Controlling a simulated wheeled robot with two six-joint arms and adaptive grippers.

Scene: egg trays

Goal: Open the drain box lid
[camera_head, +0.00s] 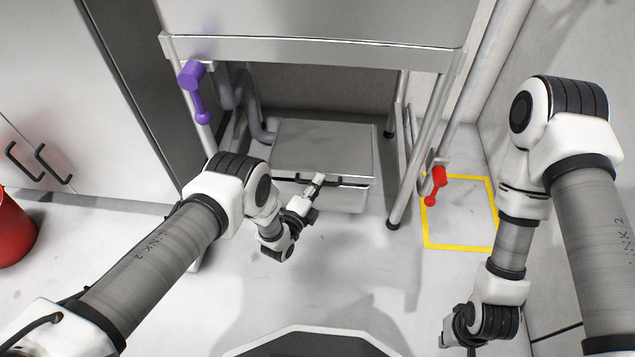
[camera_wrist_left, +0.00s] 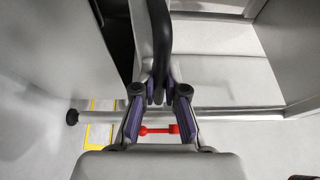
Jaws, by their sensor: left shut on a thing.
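The drain box (camera_head: 322,142) is a light grey metal box on the floor under the sink, with its lid on top. The lid looks closed and flat. A dark bar handle (camera_head: 341,181) is on its front edge. My left gripper (camera_head: 318,182) is at this handle. In the left wrist view the black handle (camera_wrist_left: 160,38) runs down between the fingers of my left gripper (camera_wrist_left: 160,90), which is shut on it. My right gripper (camera_head: 458,341) is low at the right, partly cut off by the frame edge, and its fingers are not clear.
A purple lever (camera_head: 195,90) is on the sink's left leg and a red valve handle (camera_head: 436,184) on the right. Sink legs (camera_head: 405,165) flank the box. A yellow floor square (camera_head: 460,247) is at right, a red bucket (camera_head: 12,228) at left. Floor before the box is clear.

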